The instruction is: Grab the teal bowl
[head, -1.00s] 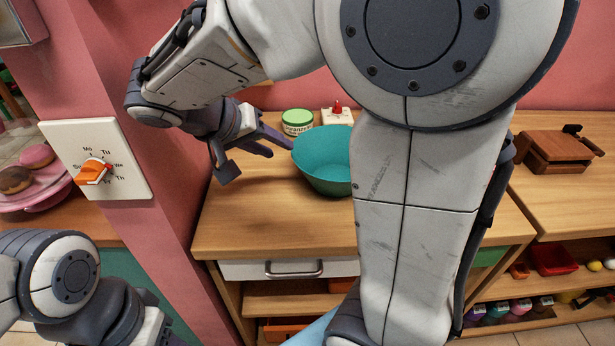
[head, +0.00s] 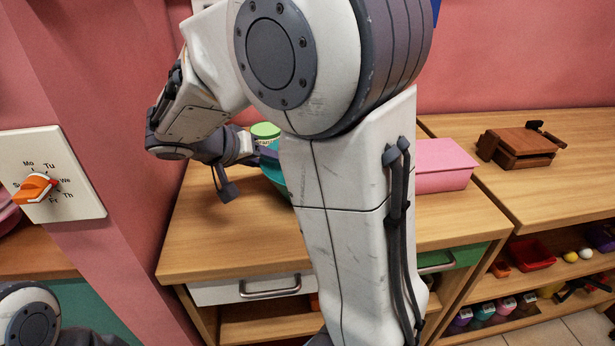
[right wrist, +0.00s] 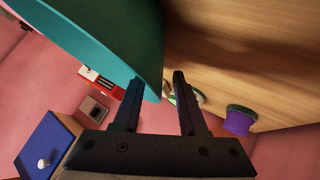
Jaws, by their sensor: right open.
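The teal bowl (head: 274,172) stands on the wooden counter, mostly hidden behind my right arm in the head view. My right gripper (head: 248,173) is open at the bowl's left side, with one finger overlapping the bowl in the picture. In the right wrist view the bowl (right wrist: 125,35) fills the upper left, and its edge shows between the open fingers of my right gripper (right wrist: 157,82). I cannot tell whether a finger touches it. My left gripper is out of view; only part of the left arm shows at the lower left.
A green-lidded jar (head: 265,130) stands behind the bowl. A pink box (head: 443,168) is right of my arm, and a brown wooden object (head: 520,146) is farther right. A pink wall post with a dial panel (head: 50,175) rises at left. The counter's front left is clear.

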